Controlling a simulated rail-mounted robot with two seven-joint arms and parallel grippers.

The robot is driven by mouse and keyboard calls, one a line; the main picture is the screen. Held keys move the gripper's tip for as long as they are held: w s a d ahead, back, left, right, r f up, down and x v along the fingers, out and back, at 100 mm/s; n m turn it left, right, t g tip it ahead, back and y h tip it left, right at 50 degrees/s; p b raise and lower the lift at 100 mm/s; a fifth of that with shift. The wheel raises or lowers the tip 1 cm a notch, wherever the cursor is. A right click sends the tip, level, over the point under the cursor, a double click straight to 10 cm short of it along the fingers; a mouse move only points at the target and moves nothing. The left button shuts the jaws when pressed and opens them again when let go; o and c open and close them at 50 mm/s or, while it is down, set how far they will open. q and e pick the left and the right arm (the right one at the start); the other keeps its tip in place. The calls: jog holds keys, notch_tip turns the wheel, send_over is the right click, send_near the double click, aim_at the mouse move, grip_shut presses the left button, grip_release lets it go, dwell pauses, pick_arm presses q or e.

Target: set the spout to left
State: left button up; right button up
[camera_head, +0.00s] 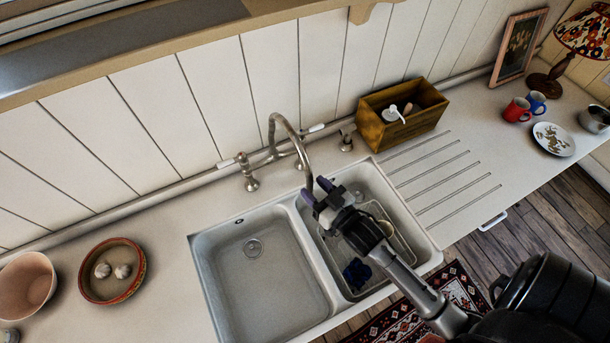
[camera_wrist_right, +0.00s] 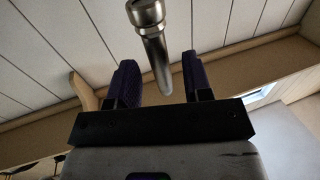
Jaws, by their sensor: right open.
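The metal spout (camera_head: 291,128) rises from the tap behind the double sink and arcs forward. Its free end comes down near the divider between the basins, at the edge of the right basin. My right gripper (camera_head: 316,190) is open right at that end, its purple-padded fingers to either side of it. In the right wrist view the spout (camera_wrist_right: 155,55) shows between the two fingers of the right gripper (camera_wrist_right: 160,78), with a gap on each side. Whether either finger touches it, I cannot tell. My left gripper is out of view.
The left basin (camera_head: 265,285) is empty. The right basin (camera_head: 358,178) holds a wire rack, partly hidden by my arm. Two tap handles (camera_head: 248,180) flank the spout. A wooden box (camera_head: 381,135) stands behind at right; a bowl with garlic (camera_head: 84,283) sits at left.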

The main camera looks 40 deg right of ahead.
jog(key=shift+w+p, duration=0.35)
jog(key=shift+w, duration=1.65)
grip_shut()
